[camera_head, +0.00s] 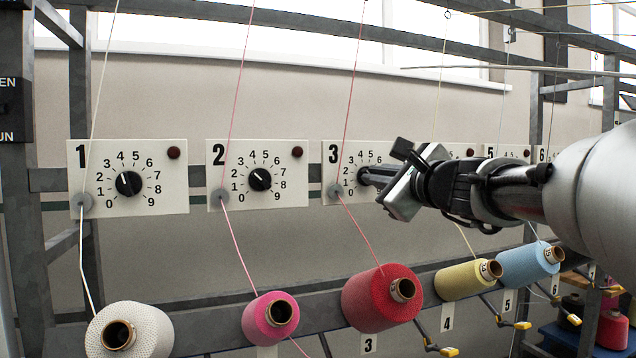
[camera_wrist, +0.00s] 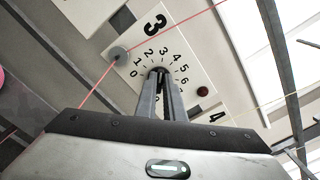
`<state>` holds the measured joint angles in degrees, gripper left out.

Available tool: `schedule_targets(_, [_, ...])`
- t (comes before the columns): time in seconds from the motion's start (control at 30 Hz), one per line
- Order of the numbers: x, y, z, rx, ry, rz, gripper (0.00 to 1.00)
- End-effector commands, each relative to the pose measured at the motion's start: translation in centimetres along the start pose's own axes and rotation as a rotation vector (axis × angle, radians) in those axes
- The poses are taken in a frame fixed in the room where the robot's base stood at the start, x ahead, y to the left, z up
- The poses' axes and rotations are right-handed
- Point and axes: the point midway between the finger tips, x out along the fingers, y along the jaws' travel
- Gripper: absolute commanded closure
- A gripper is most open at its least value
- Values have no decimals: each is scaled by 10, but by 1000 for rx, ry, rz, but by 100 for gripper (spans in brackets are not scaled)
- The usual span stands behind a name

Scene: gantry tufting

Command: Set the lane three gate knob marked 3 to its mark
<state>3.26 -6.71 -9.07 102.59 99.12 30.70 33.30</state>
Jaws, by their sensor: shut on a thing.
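The lane three panel (camera_head: 331,186) is a white plate with a large 3 and a numbered dial. It also shows tilted in the wrist view (camera_wrist: 189,40). Its dark round gate knob (camera_wrist: 160,72) sits at the middle of the dial, mostly hidden by my fingers. My gripper (camera_head: 366,176) reaches in from the right. In the wrist view its two fingers (camera_wrist: 159,82) close together on the knob. The knob's pointer and its mark are hidden, so I cannot tell its setting.
Panels 1 (camera_head: 164,192) and 2 (camera_head: 289,184) stand to the left with their own black knobs. A pink-red thread (camera_head: 349,95) runs through a grey eyelet (camera_head: 334,191) beside the dial. A red yarn cone (camera_head: 366,300) sits below. A yellow cone (camera_head: 460,281) and a blue cone are further right.

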Motion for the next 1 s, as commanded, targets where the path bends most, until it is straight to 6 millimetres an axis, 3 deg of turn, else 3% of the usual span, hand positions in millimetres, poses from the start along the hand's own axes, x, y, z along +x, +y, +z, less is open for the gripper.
schedule_targets(0.33, [0, 0, -1, -2, 2, 0, 100])
schedule_targets(0.37, [0, 0, -1, -2, 2, 0, 88])
schedule_targets(0.47, [0, 0, -1, -2, 2, 0, 73])
schedule_targets(0.8, [-3, 0, 0, -2, 1, 0, 73])
schedule_targets(1.0, [-31, -1, 0, -2, 1, -4, 73])
